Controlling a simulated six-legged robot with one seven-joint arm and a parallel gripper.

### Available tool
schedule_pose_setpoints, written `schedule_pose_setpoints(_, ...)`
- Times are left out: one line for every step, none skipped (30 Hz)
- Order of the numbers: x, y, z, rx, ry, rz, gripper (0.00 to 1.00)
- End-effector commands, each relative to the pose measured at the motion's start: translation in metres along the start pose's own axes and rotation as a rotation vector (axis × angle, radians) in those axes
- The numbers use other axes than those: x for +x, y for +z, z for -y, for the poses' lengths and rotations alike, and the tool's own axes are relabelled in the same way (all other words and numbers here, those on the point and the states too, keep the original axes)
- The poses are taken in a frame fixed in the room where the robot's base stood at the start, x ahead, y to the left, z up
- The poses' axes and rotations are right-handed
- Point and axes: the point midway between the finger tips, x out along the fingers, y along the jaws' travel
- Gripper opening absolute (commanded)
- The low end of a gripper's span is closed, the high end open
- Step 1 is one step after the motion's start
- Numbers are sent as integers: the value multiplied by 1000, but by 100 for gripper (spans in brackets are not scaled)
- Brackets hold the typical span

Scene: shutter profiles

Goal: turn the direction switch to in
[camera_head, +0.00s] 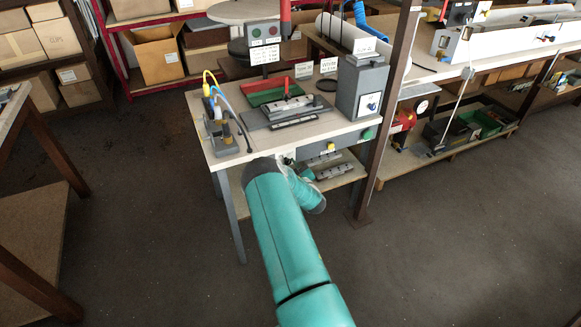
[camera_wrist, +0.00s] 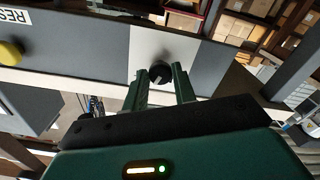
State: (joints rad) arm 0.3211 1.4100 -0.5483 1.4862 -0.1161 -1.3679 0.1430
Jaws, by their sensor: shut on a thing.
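A black round knob, which looks like the direction switch (camera_wrist: 160,68), sits on a pale plate in the grey front panel (camera_wrist: 95,45) in the wrist view. My gripper (camera_wrist: 161,78) has its two green fingers on either side of the knob and is shut on it. Which way the switch points I cannot tell. In the head view my teal arm reaches the table's front edge, and the arm hides the switch and most of my gripper.
A yellow button (camera_wrist: 10,53) sits left of the switch beside a partly cut-off label. A green button (camera_head: 367,134) is farther right on the panel in the head view. The tabletop (camera_head: 225,160) carries fixtures and a grey box (camera_head: 350,88). A dark post (camera_head: 385,110) stands at the right.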

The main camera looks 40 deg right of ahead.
Motion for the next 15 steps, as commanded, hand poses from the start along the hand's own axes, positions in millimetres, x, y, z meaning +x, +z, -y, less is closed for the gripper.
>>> schedule_pose_setpoints(0,0,0,-46,0,-1,4)
schedule_pose_setpoints(0,0,0,-74,0,-1,4)
schedule_pose_setpoints(0,0,0,-113,0,-1,4)
schedule_pose_setpoints(0,0,0,-141,0,-2,4)
schedule_pose_setpoints(0,0,0,-170,0,-2,4)
schedule_pose_setpoints(0,-1,0,-208,0,-2,4)
schedule_pose_setpoints(0,-1,0,-236,0,-2,4)
schedule_pose_setpoints(0,-1,0,-264,-1,-2,4)
schedule_pose_setpoints(0,-1,0,-302,-1,-2,4)
schedule_pose_setpoints(0,-1,0,-330,-1,-2,4)
schedule_pose_setpoints(0,-1,0,-359,-1,-2,4)
schedule_pose_setpoints(0,-1,0,-397,-1,-2,4)
schedule_pose_setpoints(0,-1,0,-426,-1,-3,4)
schedule_pose_setpoints(0,-1,0,-455,-1,-2,4)
schedule_pose_setpoints(0,-1,0,-493,-1,-2,4)
